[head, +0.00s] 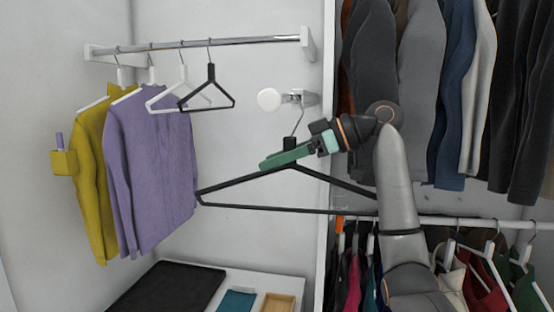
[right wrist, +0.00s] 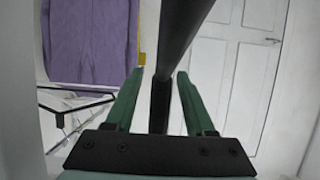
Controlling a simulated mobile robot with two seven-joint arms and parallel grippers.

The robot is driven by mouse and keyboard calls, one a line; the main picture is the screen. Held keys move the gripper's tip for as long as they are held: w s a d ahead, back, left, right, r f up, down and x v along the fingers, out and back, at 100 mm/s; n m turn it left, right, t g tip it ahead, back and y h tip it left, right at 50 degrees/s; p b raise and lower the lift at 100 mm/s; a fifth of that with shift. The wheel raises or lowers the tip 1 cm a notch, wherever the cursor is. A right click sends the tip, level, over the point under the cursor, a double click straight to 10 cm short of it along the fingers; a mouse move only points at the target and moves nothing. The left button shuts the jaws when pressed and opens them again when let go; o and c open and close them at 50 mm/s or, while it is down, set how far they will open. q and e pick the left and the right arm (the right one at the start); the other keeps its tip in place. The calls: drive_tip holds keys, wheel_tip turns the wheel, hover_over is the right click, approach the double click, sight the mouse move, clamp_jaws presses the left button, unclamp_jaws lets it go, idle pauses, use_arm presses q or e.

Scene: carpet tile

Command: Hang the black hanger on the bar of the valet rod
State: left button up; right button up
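The valet rod is a short chrome bar with a round white knob (head: 269,99) and a bracket on the closet panel's edge. The large black hanger (head: 250,179) is below it, its wire hook reaching up to the bar; the hook appears to be over the bar, though contact is too small to confirm. My right gripper (head: 275,161) is at the hanger's neck. In the right wrist view, its green fingers (right wrist: 160,82) stand apart on both sides of the black neck (right wrist: 160,105), with gaps showing. My left gripper is not in view.
A chrome rail (head: 240,41) at left carries a yellow garment (head: 90,185), a purple garment (head: 150,175), white hangers and a small black hanger (head: 211,90). Dark garments (head: 460,90) hang at right. A low white shelf (head: 245,275) holds a black mat and small trays.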

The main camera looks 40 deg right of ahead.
drive_tip(key=v, duration=1.2)
drive_tip(key=shift+s+d, duration=0.15)
drive_tip(key=shift+s, duration=0.05)
